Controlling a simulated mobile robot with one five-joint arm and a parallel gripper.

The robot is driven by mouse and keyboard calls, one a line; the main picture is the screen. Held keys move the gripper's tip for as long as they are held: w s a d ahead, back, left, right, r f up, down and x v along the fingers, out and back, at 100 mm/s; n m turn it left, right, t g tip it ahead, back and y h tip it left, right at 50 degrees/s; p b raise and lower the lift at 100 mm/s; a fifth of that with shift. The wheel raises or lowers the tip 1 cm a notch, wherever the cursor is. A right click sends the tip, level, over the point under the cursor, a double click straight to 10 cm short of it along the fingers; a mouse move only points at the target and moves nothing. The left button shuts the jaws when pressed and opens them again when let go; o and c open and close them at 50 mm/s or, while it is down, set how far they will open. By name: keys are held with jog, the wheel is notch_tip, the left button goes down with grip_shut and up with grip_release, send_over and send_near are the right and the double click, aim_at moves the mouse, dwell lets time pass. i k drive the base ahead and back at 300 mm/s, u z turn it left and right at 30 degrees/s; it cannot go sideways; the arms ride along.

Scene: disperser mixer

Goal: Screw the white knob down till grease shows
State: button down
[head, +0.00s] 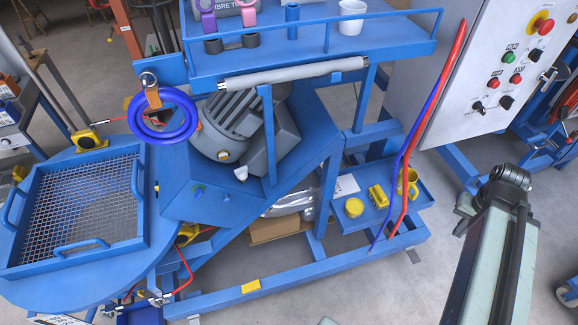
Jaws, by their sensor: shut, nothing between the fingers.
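A small white knob (241,173) sits on the sloping face of the blue machine frame (180,185), just below the grey motor (225,125). It is small in the head view, and I cannot tell how far it is screwed in. No grease can be made out around it. My arm stands at the right, well apart from the knob, with its dark joint at the top. I cannot make out gripper fingers in this view.
A blue rail and shelf (300,62) with a white cup (351,18) are above the motor. A blue ring (162,118) hangs left of it. A mesh tray (30,262) lies left, a control cabinet (440,100) stands right.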

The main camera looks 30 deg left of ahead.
aim_at(241, 172)
jog(key=z, duration=0.9)
jog(key=k, duration=0.35)
jog(key=u, duration=2.6)
